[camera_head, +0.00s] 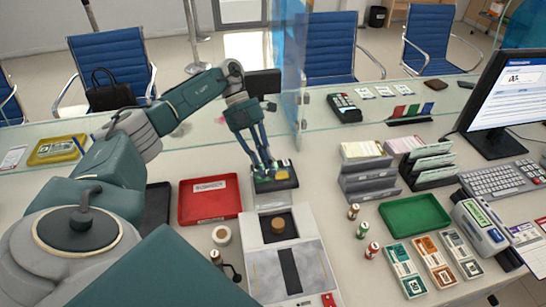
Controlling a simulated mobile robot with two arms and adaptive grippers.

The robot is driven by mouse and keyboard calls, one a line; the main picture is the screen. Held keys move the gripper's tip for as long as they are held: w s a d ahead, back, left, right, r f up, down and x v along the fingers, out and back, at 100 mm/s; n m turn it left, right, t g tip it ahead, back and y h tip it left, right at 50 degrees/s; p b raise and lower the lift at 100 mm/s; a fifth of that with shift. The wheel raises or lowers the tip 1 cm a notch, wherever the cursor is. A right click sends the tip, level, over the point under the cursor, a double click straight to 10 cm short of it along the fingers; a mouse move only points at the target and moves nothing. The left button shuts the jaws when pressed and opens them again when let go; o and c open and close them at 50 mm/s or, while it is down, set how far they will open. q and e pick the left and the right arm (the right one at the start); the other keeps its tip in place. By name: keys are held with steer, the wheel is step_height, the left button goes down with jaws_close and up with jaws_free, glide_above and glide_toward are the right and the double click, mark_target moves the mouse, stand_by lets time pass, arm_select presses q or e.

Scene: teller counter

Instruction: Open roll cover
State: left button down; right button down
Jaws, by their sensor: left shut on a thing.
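My left gripper (265,172) reaches down from above in the middle of the counter, its fingers closed at a dark block (289,184) with yellow and green patches on top. I take this block to be the roll cover, but its hinge cannot be made out. Just in front of it is a white-grey machine (262,271) with a dark recess that holds a brown round piece (278,225) and a dark strip along its middle. The fingers hide part of the block. My right gripper is not in view.
A red tray (207,213) and a tape roll (222,235) lie left of the machine. A glass screen (293,65) stands behind the block.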

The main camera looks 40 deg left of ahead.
arm_select(q)
steer(key=shift+d, duration=0.1)
steer(key=c, duration=1.6)
jaws_free()
steer(key=shift+v, duration=6)
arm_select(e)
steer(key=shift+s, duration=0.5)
arm_select(q)
steer(key=shift+w, duration=0.1)
